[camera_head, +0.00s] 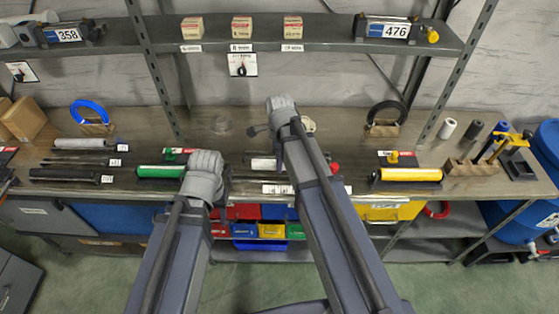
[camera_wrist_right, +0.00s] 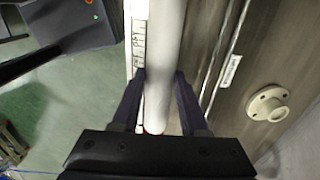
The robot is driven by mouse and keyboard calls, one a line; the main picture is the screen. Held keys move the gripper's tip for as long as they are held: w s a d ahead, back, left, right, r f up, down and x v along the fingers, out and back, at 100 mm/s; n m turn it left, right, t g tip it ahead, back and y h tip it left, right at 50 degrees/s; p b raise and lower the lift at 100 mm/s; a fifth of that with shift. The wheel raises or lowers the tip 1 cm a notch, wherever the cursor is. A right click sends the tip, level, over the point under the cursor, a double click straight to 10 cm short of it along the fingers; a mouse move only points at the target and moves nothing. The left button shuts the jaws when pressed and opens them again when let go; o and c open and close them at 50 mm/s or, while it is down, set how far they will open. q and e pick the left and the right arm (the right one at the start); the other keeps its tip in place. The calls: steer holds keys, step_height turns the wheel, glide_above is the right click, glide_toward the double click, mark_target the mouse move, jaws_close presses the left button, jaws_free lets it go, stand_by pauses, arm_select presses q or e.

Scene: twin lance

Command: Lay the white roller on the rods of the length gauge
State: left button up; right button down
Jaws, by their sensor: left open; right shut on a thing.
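The white roller (camera_wrist_right: 165,45) is a long pale cylinder between the fingers of my right gripper (camera_wrist_right: 158,78) in the right wrist view. That gripper is shut on it. A little red shows at the roller's near end. A white strip with marks (camera_wrist_right: 139,40) runs alongside the roller, seemingly part of the length gauge; its rods are not clear. In the head view, a white marked strip (camera_head: 277,189) lies at the bench's front edge, and my right arm covers much of this area. My left gripper (camera_head: 206,165) is open at the bench front, fingers mostly hidden by its wrist.
A green roller (camera_head: 158,172) lies left of centre and a yellow roller (camera_head: 410,175) right of centre on the bench (camera_head: 225,120). Dark bars (camera_head: 65,175) lie at the left. A wooden block with tools (camera_head: 470,166) stands at the right. A round pale flange (camera_wrist_right: 268,104) is right of my right gripper.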

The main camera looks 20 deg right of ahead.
steer(key=shift+f+b, duration=2.5)
steer(key=shift+f, duration=0.4)
steer(key=shift+c, duration=1.7)
jaws_free()
steer(key=shift+r, duration=0.1)
step_height(320, 180, up, 8)
steer(key=p, duration=0.8)
steer(key=shift+a+f, duration=0.1)
steer(key=shift+f, duration=0.1)
steer(key=s+a+n, duration=0.3)
steer(key=s+n, duration=0.2)
steer(key=n, duration=0.3)
steer(key=s+a+f+n+b, duration=0.1)
steer(key=s+a+n, duration=0.3)
steer(key=n, duration=0.4)
steer(key=s+a+n+h+b, duration=0.1)
steer(key=s+a+n, duration=0.2)
steer(key=s+n, duration=0.3)
steer(key=n, duration=0.3)
steer(key=shift+a+f, duration=0.3)
steer(key=shift+f, duration=0.1)
